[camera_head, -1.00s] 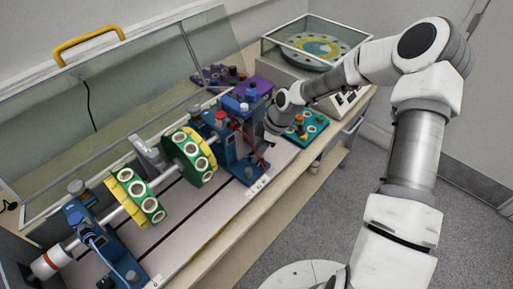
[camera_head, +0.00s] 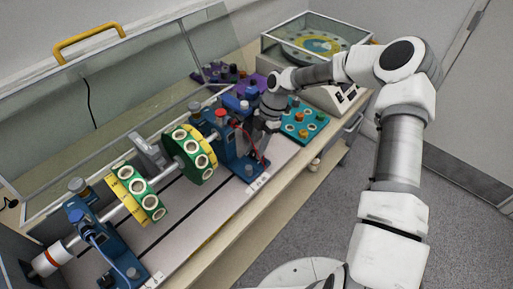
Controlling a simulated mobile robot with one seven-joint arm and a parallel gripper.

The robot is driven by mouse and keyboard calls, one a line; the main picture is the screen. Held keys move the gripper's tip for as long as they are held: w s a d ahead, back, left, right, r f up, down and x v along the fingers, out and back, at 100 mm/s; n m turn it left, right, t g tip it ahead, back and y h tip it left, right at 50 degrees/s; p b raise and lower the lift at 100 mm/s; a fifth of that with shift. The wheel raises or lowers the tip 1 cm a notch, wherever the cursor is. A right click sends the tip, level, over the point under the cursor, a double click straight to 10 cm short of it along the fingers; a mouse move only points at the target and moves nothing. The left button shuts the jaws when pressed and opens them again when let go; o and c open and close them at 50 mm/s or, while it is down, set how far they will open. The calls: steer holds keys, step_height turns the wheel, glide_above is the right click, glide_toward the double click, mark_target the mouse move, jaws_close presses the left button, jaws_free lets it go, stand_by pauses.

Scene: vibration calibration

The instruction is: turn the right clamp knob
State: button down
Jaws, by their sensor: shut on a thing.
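The right blue bearing stand (camera_head: 228,148) is at the right end of the shaft, with a red-capped part on top. My gripper (camera_head: 260,153) points down at the right side of this stand, low near its foot. The fingertips are small and partly hidden, so the exact grip is unclear. The left blue stand (camera_head: 88,228) has a similar grey knob (camera_head: 133,272) on its foot.
Two green and yellow discs (camera_head: 187,157) sit on the shaft between the stands. A teal tray (camera_head: 312,120) with small coloured parts lies right of my gripper. A glass-covered machine (camera_head: 340,95) stands behind. A raised clear cover with a yellow handle (camera_head: 88,42) is at the back left.

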steer(key=shift+f, duration=0.1)
stand_by(0.4)
steer(key=shift+c, duration=2.4)
jaws_free()
steer(key=v, duration=1.7)
steer(key=shift+w+r, duration=0.15)
steer(key=shift+r, duration=0.15)
steer(key=shift+a, duration=0.1)
